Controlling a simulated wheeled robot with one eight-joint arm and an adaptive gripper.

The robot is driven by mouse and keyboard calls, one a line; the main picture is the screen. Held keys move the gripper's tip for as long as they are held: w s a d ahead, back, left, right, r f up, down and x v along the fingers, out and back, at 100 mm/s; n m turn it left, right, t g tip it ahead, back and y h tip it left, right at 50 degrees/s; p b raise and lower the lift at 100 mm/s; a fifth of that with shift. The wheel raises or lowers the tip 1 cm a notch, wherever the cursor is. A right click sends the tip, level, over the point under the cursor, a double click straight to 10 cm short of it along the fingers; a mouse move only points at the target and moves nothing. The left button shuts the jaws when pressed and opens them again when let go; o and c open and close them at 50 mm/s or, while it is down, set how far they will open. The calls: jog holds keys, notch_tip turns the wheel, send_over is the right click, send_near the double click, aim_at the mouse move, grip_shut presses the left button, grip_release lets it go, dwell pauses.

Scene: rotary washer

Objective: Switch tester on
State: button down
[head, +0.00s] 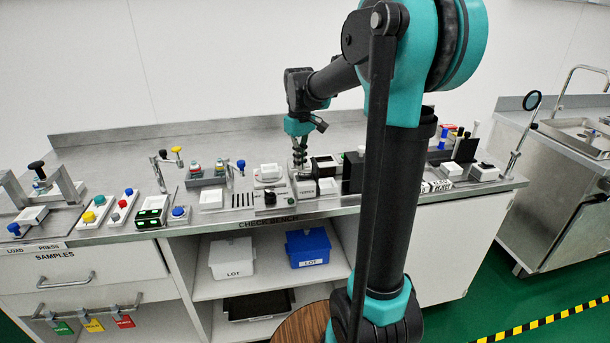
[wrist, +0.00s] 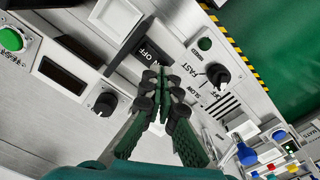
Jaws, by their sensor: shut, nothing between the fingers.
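My gripper (wrist: 163,73) is shut and empty, pointing down at the bench in the wrist view. Its fingertips are just below a black ON/OFF label (wrist: 150,52) and partly cover what lies there; I cannot tell whether they touch anything. Left of the label is a grey unit with a dark display (wrist: 62,76), a black knob (wrist: 105,103) and a green button (wrist: 11,39). Which part is the tester switch is not clear. In the head view my gripper (head: 300,165) is over the middle of the check bench, beside the dark display unit (head: 325,162).
A rotary knob marked FAST, SLOW and OFF (wrist: 217,75) is right of my fingers, with a dark green lamp (wrist: 204,43) above it. A tall black box (head: 352,172) stands right of the display unit. Button boxes (head: 97,211) and a press (head: 40,190) are at left.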

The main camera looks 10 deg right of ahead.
aim_at(300, 174)
jog(key=shift+f, duration=1.2)
dwell(0.8)
jog(key=shift+r, duration=3.5)
